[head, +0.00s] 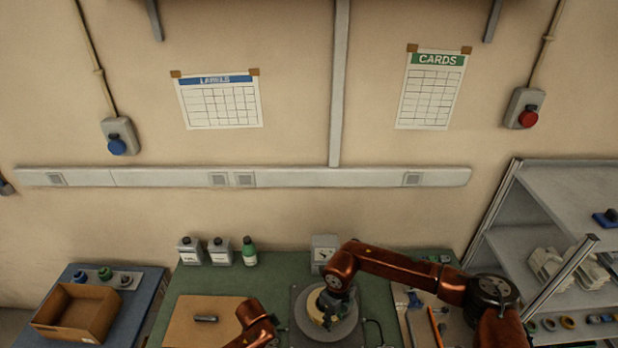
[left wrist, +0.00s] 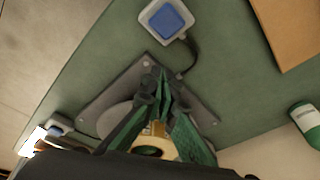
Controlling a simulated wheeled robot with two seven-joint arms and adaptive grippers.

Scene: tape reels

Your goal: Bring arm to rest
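My right gripper (head: 331,309) reaches in from the right and is low over a tan tape reel (head: 318,312) on a round grey disc (head: 345,332). It partly hides the reel, and whether its fingers touch the reel is unclear. My left arm shows only as a copper link at the bottom of the head view; its gripper is not visible there. In the left wrist view my left gripper (left wrist: 159,82) has green fingers with their tips together and nothing visible between the tips.
A brown board (head: 190,310) with a small dark object lies left of the disc. Several bottles (head: 249,252) stand at the back of the green table. A cardboard box (head: 75,312) is on the blue table at left. A grey shelf (head: 575,185) stands at right.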

